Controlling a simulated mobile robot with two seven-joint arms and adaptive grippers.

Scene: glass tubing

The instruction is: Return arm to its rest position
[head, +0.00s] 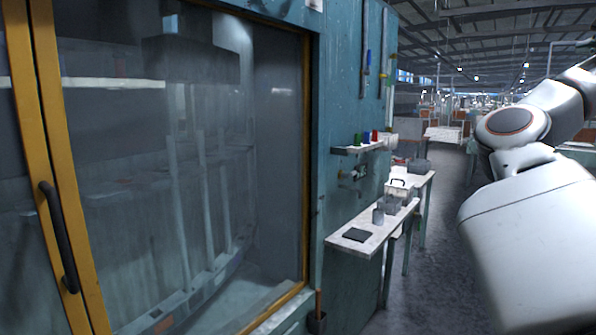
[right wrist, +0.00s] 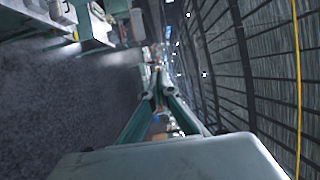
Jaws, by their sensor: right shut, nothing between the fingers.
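My right arm (head: 535,130) comes in at the right edge of the head view. Its white links are bent and raised beside the aisle, and a large rounded white link fills the lower right. In the right wrist view a pale casing of mine fills the bottom. My right gripper (right wrist: 157,88) shows there beyond the casing, small and dim; it is shut and empty. It points along the aisle and touches nothing that I can see. The fingers are not seen in the head view. My left arm and gripper are not in view.
A glass-fronted cabinet (head: 309,150) with a yellow frame and a black handle (head: 58,237) fills the left. A narrow bench (head: 345,225) with small containers and a wall shelf (head: 352,149) stand beside it. The dark aisle floor (head: 440,240) between bench and arm is clear.

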